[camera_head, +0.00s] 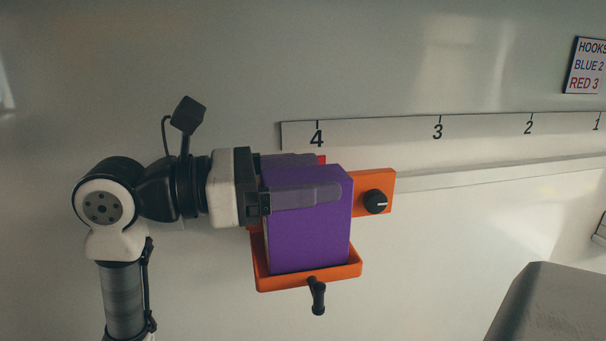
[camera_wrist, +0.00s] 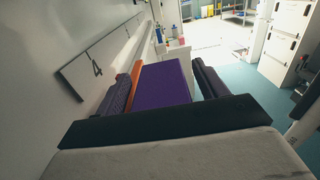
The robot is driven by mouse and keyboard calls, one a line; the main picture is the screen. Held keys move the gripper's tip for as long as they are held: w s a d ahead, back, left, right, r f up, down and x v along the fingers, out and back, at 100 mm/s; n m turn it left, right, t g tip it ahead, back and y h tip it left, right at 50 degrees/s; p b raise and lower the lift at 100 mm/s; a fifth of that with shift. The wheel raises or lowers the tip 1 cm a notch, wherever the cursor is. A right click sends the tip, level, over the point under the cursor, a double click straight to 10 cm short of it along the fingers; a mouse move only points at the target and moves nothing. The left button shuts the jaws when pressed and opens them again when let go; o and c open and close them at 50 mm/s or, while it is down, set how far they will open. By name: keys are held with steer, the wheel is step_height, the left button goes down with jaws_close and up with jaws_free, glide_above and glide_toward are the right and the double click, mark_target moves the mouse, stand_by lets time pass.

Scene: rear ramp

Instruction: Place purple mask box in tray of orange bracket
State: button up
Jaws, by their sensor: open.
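The purple mask box (camera_head: 308,235) stands upright in the tray of the orange bracket (camera_head: 308,281), its lower end behind the tray's front lip. The bracket is on the wall below the number 4 and carries a black knob (camera_head: 375,201) and a black handle below. My gripper (camera_head: 305,180) reaches in from the left with its fingers along the near and far sides of the box's upper part. In the wrist view the box (camera_wrist: 162,84) lies between the two fingers, with a gap beside the right finger. The jaws are open. The tray floor is hidden.
A numbered rail (camera_head: 440,131) runs along the wall above the bracket. A sign (camera_head: 585,66) about hooks is at the upper right. A grey rounded object (camera_head: 550,305) is at the lower right. The wrist view shows white cabinets (camera_wrist: 285,45) and open floor beyond.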

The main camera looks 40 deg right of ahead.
steer(key=b+v, duration=0.4)
steer(key=v, duration=0.6)
steer(key=shift+w+a, duration=0.2)
steer(key=shift+a, duration=0.05)
steer(key=shift+w+a, duration=0.35)
steer(key=shift+a, duration=0.25)
